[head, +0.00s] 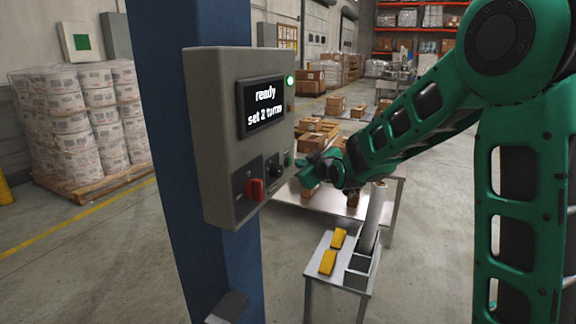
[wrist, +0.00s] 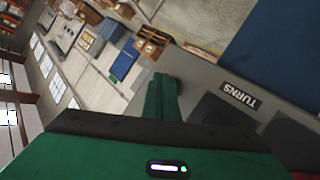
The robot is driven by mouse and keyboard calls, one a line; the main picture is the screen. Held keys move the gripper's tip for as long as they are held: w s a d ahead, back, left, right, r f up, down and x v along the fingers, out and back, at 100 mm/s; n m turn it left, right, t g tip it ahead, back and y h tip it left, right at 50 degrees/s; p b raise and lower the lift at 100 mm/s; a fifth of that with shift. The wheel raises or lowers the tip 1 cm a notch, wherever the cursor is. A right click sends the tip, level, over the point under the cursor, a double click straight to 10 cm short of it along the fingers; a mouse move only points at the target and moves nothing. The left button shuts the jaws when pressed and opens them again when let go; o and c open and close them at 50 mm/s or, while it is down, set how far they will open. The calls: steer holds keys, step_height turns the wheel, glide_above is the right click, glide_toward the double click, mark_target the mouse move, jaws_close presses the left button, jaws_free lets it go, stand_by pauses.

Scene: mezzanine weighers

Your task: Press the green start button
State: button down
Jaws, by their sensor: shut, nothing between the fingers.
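A grey control box (head: 215,140) is fixed to a blue column. Its screen (head: 262,105) reads "ready" and "set 2 turns". A small green button (head: 287,158) shows at the lower right of its front, beside a black knob (head: 275,166) and a red switch handle (head: 255,189). My gripper (head: 304,177) is shut and empty, just right of the button and seemingly close to the box; the exact gap cannot be told. In the wrist view, my shut fingers (wrist: 162,88) overlap the box's grey face near its "TURNS" label (wrist: 240,95); the button is not visible there.
A green lamp (head: 290,81) is lit on the box's upper right. The blue column (head: 185,60) stands behind the box. A metal table (head: 320,200) with cartons and a small stand (head: 345,275) with yellow blocks are beyond. Wrapped pallets (head: 85,130) stand at left.

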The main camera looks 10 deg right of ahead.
steer(key=shift+a, duration=0.15)
stand_by(0.4)
steer(key=shift+w+a+r, duration=0.1)
steer(key=shift+w+a, duration=0.05)
steer(key=shift+a, duration=0.05)
